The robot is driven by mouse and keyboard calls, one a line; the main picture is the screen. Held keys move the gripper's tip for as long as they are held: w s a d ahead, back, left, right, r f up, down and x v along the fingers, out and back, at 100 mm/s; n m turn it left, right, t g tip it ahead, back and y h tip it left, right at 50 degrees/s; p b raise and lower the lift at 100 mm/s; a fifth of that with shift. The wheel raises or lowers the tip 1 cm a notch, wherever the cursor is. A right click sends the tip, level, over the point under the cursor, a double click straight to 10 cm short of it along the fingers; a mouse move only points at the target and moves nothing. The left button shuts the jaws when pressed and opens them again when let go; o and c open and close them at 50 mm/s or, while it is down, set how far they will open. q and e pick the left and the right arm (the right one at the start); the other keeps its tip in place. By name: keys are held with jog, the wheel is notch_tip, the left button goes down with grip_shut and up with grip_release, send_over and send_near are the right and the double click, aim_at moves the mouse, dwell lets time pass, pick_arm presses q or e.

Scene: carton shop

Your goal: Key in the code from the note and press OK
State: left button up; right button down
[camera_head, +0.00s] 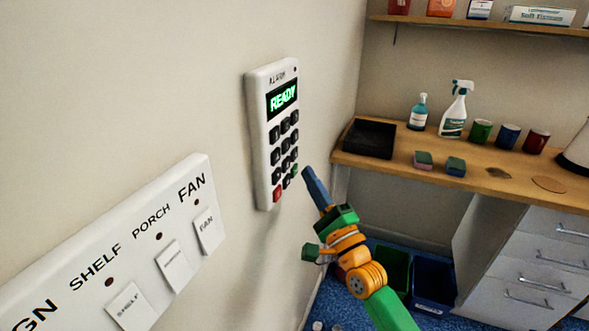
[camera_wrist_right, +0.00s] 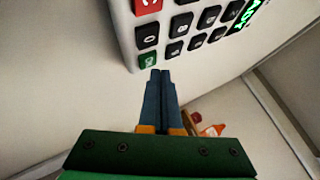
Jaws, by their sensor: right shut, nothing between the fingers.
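The white alarm keypad (camera_head: 272,130) is mounted on the wall, with a green-lit display (camera_head: 282,99) reading "READY" above several dark keys. A red key (camera_head: 277,194) and a green key (camera_head: 295,168) sit in its bottom row. In the right wrist view the green key (camera_wrist_right: 148,61) is just beyond my fingertips, with the red key (camera_wrist_right: 147,6) in the same row. My right gripper (camera_head: 307,172) is shut and empty, its blue fingertips beside the keypad's lower right edge. Whether they touch the green key cannot be told. I see no note. My left gripper is out of view.
A white switch panel (camera_head: 125,240) labelled SHELF, PORCH and FAN is on the wall at lower left. A wooden counter (camera_head: 390,168) on the right holds a black tray (camera_head: 369,138), bottles, cups and sponges. Bins stand on the blue floor below.

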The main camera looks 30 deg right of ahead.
jog(key=shift+s+d, duration=0.1)
jog(key=s+d, duration=0.3)
jog(key=s, duration=0.1)
jog(key=shift+d, duration=0.15)
dwell(0.3)
jog(key=shift+w, duration=0.1)
